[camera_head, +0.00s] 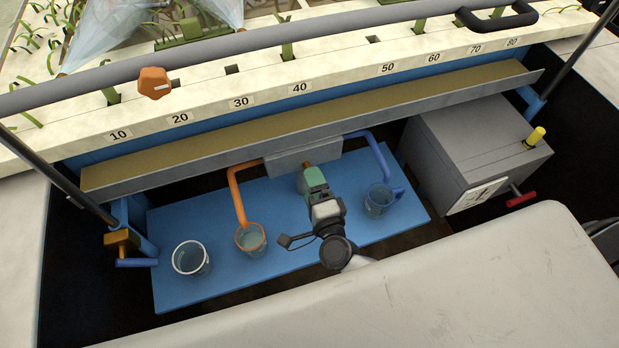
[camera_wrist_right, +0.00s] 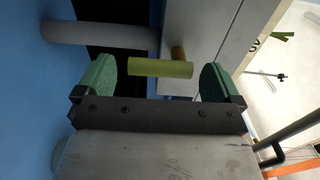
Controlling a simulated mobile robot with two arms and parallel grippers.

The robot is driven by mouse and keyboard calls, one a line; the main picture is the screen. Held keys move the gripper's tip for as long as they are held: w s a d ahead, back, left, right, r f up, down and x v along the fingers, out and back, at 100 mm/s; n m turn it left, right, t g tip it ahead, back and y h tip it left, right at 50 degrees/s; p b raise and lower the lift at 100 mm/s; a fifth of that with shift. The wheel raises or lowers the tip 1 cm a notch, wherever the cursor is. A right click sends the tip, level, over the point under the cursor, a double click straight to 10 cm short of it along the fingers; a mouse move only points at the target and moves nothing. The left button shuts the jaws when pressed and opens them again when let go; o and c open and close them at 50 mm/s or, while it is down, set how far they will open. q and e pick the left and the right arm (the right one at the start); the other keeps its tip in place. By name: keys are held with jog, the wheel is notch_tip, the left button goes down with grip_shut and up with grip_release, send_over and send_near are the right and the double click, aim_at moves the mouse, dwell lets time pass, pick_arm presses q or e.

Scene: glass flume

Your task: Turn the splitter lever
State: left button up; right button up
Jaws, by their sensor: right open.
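The splitter lever (camera_wrist_right: 160,68) is a short yellow-green bar on a brown stem, in front of a grey box. In the head view the grey splitter box (camera_head: 285,160) sits below the trough, between an orange pipe (camera_head: 236,190) and a blue pipe (camera_head: 382,155); my gripper mostly hides the lever there. My right gripper (camera_head: 314,176) is at the front of this box. In the right wrist view my right gripper (camera_wrist_right: 160,80) is open, with green pads on both sides of the lever and a gap at each end. My left gripper is not in view.
An orange-rimmed cup (camera_head: 250,240), a white-rimmed cup (camera_head: 190,260) and a blue cup (camera_head: 380,200) stand on the blue shelf (camera_head: 170,225). A grey box (camera_head: 470,130) with a yellow knob (camera_head: 535,137) and a red handle (camera_head: 522,197) is at the right.

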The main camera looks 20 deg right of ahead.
jog(key=s, duration=0.8)
jog(key=shift+d+b, duration=0.15)
jog(key=shift+b, duration=0.3)
